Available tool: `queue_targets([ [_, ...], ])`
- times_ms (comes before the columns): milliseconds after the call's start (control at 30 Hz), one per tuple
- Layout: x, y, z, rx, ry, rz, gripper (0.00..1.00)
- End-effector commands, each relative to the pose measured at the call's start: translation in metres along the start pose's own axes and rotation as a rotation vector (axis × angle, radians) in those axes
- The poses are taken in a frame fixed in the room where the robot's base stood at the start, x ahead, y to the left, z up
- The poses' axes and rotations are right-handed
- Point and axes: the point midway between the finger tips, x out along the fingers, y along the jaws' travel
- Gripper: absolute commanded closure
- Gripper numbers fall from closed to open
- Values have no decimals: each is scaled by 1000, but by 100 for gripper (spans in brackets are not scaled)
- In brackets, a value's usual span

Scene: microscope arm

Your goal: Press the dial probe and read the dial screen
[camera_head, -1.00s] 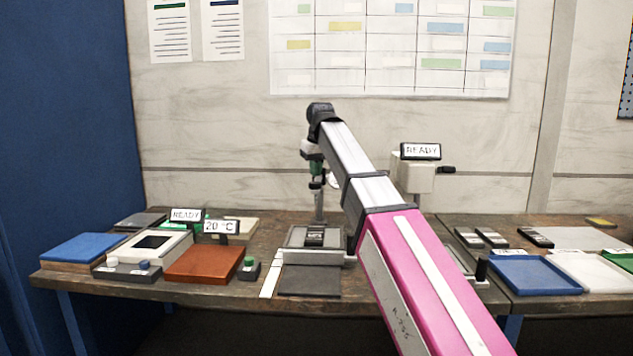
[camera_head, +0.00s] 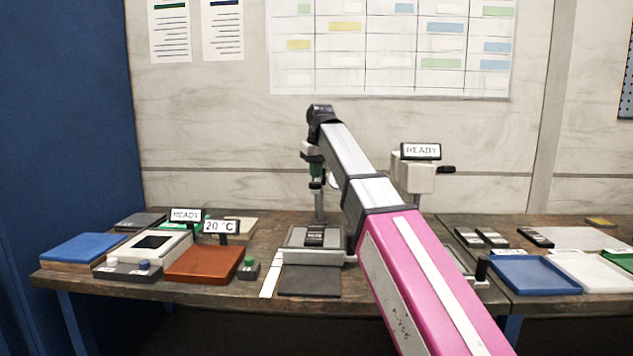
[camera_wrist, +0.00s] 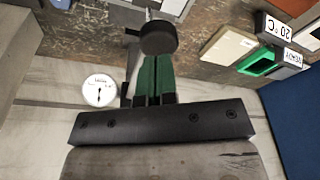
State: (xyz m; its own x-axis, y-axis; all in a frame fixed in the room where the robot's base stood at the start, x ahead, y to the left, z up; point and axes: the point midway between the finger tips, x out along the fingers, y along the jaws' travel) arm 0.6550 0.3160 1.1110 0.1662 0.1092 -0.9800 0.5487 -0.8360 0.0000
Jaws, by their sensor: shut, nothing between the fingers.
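The dial screen (camera_wrist: 99,90) is a round white face with a dark needle, left of my fingers in the wrist view; its small marks are too fine to read. In the head view only a sliver of the dial (camera_head: 334,182) shows beside my arm. A round black cap (camera_wrist: 158,38) on a metal rod lies just beyond my fingertips in the wrist view; I cannot tell whether it is the probe or whether they touch. My gripper (camera_head: 316,184), with green fingers, is shut and empty, pointing down above a grey platform (camera_head: 300,258).
A microscope-like device (camera_head: 412,176) with a READY sign stands right of my arm. Left are a 20 °C display (camera_head: 221,227), a brown plate (camera_head: 203,264) and a blue pad (camera_head: 80,247). A blue tray (camera_head: 535,275) lies at right. A dark mat (camera_head: 310,281) lies before the platform.

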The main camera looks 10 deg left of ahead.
Motion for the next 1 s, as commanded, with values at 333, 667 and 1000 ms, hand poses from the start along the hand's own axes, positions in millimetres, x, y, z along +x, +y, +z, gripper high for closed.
queue_targets([
  [333, 15, 0, 4, 0, -1, 0, 100],
  [667, 29, 0, 6, 0, -1, 0, 100],
  [1000, 44, 0, 10, 0, -1, 0, 100],
])
